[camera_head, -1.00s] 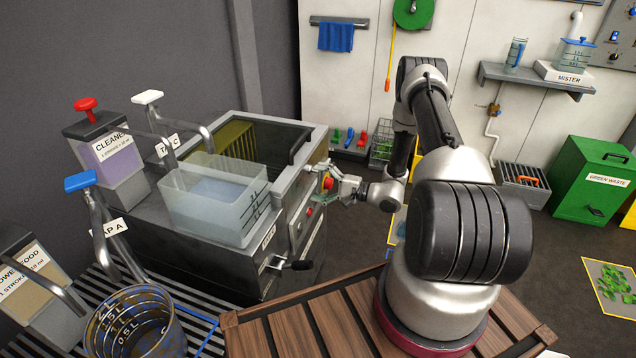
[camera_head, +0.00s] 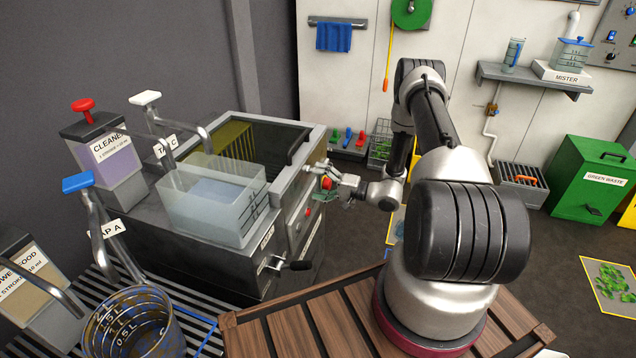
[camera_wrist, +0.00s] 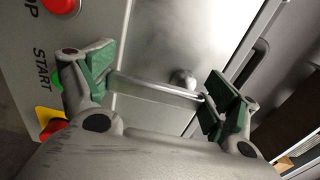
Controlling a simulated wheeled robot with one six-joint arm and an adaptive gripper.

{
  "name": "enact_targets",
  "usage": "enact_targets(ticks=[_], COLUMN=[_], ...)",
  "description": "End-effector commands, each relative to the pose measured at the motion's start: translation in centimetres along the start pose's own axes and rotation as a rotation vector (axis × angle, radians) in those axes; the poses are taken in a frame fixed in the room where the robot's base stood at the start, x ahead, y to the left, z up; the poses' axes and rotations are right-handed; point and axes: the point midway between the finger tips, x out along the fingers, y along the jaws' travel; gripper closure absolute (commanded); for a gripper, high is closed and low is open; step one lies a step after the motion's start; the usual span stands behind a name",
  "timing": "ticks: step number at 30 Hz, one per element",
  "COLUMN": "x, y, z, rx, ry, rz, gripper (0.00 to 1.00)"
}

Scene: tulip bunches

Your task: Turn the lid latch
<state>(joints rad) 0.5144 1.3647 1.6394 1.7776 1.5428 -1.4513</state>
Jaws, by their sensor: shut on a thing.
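The lid latch shows in the wrist view as a flat metal bar (camera_wrist: 150,88) in front of a bright steel panel, beside a round metal knob (camera_wrist: 183,78). My gripper (camera_wrist: 157,92) has its green-padded fingers at the two ends of this bar and is shut on it. In the head view my gripper (camera_head: 322,187) is at the front face of the steel machine (camera_head: 292,212), below its open-looking top. The latch itself is too small and covered to make out there.
A red button (camera_wrist: 60,4) and a green START button (camera_wrist: 57,82) sit beside my left finger in the wrist view. A clear tank (camera_head: 205,215) stands on the machine. A black-handled valve (camera_head: 292,265) sticks out lower on the front.

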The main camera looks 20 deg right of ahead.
Motion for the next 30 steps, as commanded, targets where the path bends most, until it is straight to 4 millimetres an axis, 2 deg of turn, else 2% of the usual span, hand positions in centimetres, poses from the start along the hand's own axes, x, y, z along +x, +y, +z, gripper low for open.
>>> enact_targets(ticks=[2, 3, 4, 15, 18, 22, 30], x=[0.0, 0.0, 0.0, -0.1, -0.6, -2.6, -8.7], y=[0.1, 0.1, 0.1, 0.0, 0.0, 0.0, 0.1], z=[0.1, 0.1, 0.1, 0.0, 0.0, -0.1, -0.1], rx=[-0.003, -0.003, -0.003, -0.001, 0.000, 0.001, 0.000], ry=[-0.001, -0.001, -0.001, 0.000, 0.001, 0.003, 0.004], rz=[0.002, 0.002, 0.003, 0.001, 0.001, 0.001, 0.001], gripper=[0.55, 0.07, 0.02, 0.00, 0.00, 0.00, 0.00])
